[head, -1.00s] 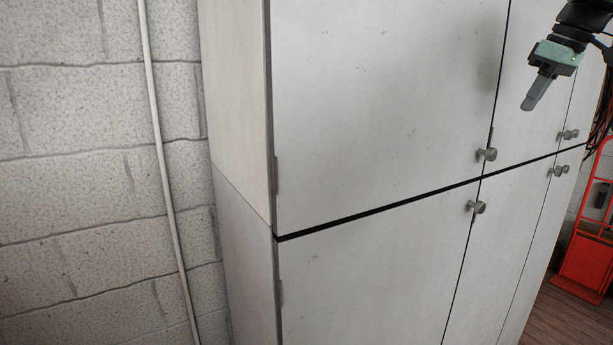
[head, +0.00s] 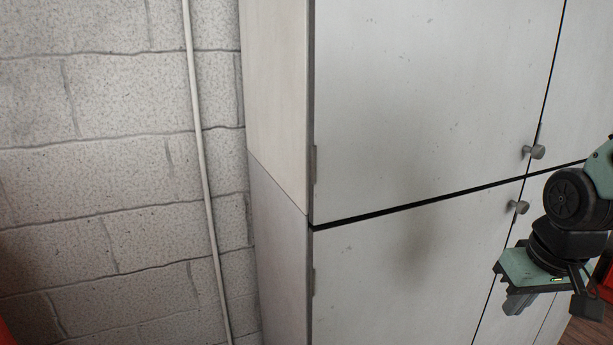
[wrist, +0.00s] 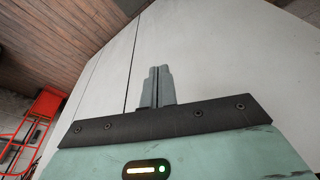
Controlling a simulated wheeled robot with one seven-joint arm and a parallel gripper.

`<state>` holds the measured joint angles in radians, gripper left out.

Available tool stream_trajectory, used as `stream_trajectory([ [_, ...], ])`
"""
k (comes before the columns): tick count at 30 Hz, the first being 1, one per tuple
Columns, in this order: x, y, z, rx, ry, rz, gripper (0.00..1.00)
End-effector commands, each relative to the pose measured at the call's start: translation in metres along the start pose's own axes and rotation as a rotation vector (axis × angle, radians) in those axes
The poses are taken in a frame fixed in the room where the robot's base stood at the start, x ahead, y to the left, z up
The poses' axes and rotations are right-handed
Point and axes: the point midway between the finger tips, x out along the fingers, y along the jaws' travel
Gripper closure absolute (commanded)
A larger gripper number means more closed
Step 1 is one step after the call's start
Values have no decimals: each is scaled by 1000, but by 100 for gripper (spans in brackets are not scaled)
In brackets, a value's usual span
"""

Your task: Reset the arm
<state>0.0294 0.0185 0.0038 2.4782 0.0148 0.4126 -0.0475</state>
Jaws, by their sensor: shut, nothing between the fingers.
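My gripper (head: 517,303) is at the lower right of the head view, hanging downward in front of the cabinet doors. In the wrist view its two grey fingers (wrist: 157,86) are together with nothing between them. The green gripper body fills the bottom of the wrist view. My arm's dark wrist joint shows above the gripper at the right edge of the head view.
A tall pale cabinet (head: 420,110) with round door knobs (head: 534,152) fills the middle and right. A block wall (head: 100,180) with a thin vertical pipe (head: 203,160) is at left. A red hand truck (wrist: 36,115) shows at left in the wrist view.

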Motion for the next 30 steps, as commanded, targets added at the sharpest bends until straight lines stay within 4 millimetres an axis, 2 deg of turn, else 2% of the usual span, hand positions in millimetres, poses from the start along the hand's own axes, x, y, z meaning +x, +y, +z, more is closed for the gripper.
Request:
stream_trajectory([
  [1,4,-5,16,0,-4,-1,100],
  [3,13,-14,33,-6,-5,-5,100],
  [7,33,-60,48,-137,-39,-46,100],
  [11,46,-104,74,-273,-81,-80,100],
  [15,60,-148,114,-438,-134,-110,100],
  [18,67,-173,144,-549,-168,-124,100],
  [21,68,-186,165,-623,-192,-129,100],
  [23,68,-190,172,-647,-201,-130,100],
  [30,67,-192,174,-656,-204,-131,100],
])
